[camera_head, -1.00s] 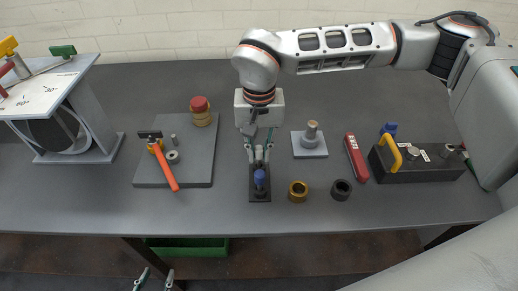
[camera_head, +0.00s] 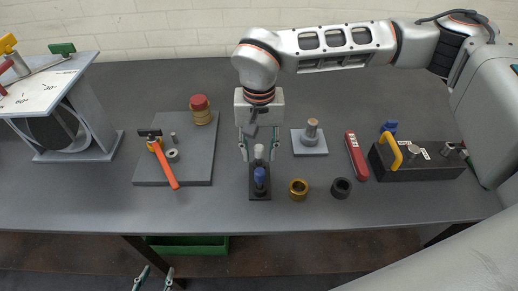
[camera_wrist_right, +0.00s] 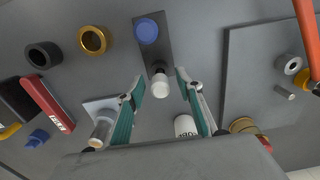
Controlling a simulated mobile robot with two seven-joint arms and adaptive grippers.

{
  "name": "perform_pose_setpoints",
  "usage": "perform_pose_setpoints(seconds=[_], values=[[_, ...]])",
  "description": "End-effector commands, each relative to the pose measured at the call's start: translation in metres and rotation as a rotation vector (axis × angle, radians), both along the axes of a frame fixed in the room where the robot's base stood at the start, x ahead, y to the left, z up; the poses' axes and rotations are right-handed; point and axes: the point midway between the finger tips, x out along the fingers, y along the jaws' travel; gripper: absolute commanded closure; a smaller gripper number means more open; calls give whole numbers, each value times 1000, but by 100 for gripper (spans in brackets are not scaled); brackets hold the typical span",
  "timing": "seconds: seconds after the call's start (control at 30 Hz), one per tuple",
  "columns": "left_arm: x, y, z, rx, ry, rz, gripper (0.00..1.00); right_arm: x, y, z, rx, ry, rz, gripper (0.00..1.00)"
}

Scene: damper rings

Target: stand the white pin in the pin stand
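The white pin (camera_head: 259,151) stands upright at the far end of the black pin stand (camera_head: 260,195). It also shows in the right wrist view (camera_wrist_right: 160,83). A blue-topped pin (camera_head: 260,176) stands nearer the front of the same stand. My right gripper (camera_head: 259,158) is open above the stand's far end. In the right wrist view its fingers (camera_wrist_right: 158,88) are spread on both sides of the white pin, with a gap on each side. The pin's lower end is hidden inside or behind its seat. My left gripper (camera_head: 153,280) is open and empty below the table's front edge.
A brass ring (camera_head: 298,189) and a black ring (camera_head: 340,188) lie right of the stand. A grey block with a metal post (camera_head: 311,134) and a red tool (camera_head: 356,156) are further right.

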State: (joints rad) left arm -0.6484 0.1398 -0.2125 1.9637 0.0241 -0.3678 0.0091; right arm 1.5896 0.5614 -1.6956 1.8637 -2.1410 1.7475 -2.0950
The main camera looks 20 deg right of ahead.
Motion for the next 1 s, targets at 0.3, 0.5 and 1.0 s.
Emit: perform_pose_setpoints(seconds=[0.3,0.5,1.0], values=[[-2,1,-2,3,4,-1,60,1,0,9,0,-3,0,64],[-1,0,-1,2,3,0,60,2,0,43,0,-6,1,64],[-1,0,-1,1,2,0,60,0,0,117,0,-1,0,64]])
